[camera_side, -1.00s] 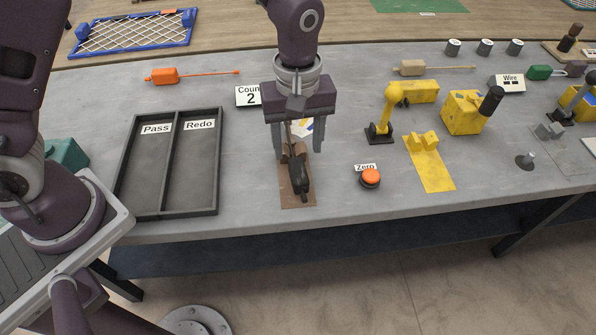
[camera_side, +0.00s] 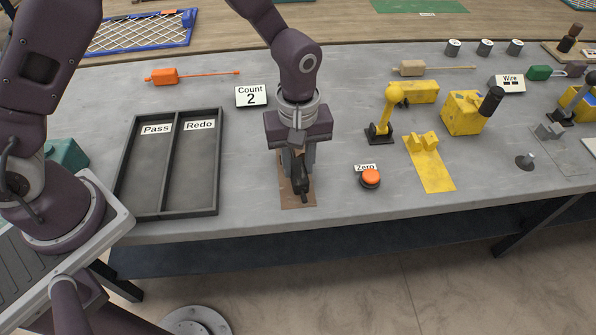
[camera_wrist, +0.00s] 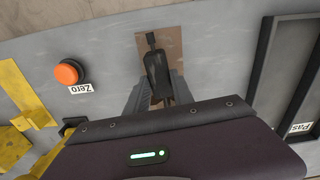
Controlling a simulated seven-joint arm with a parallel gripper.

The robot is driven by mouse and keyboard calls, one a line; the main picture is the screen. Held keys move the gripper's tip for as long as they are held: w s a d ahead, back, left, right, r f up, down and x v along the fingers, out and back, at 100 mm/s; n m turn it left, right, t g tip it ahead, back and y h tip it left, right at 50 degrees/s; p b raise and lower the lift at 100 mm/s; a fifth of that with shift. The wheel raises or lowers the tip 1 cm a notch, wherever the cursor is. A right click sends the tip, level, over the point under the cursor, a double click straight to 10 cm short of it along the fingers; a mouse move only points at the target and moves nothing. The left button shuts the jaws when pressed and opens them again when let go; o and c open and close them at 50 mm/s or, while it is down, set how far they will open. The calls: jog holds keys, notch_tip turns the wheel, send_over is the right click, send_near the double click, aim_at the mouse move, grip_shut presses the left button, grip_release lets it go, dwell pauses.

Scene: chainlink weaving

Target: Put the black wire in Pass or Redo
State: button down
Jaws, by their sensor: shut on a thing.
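The black wire piece (camera_side: 303,184) lies on a brown mat (camera_side: 286,198) near the front of the bench. It also shows in the wrist view (camera_wrist: 157,72), between my fingers. My gripper (camera_side: 299,172) is low over the mat and shut on the black piece, which still appears to be at mat level. The fingers hide part of it. A dark tray with two compartments stands to the left: Pass (camera_side: 143,175) on the left and Redo (camera_side: 192,180) on the right. Both compartments look empty.
An orange Zero button (camera_side: 370,178) stands just right of the mat. The Count sign (camera_side: 251,96) reads 2, behind and left of my gripper. Yellow fixtures (camera_side: 430,165) stand farther right. The bench between tray and mat is clear.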

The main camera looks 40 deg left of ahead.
aim_at(299, 168)
notch_tip(299, 168, up, 8)
jog(key=shift+r, duration=0.1)
jog(key=s+a+f+m, duration=0.1)
jog(key=s+a+m, duration=0.2)
jog(key=a+m, duration=1.4)
jog(key=s+a+f+m, duration=0.2)
jog(key=s+a+m, duration=1)
jog(key=m, duration=0.8)
jog(key=shift+s+a, duration=0.4)
jog(key=shift+a, duration=0.55)
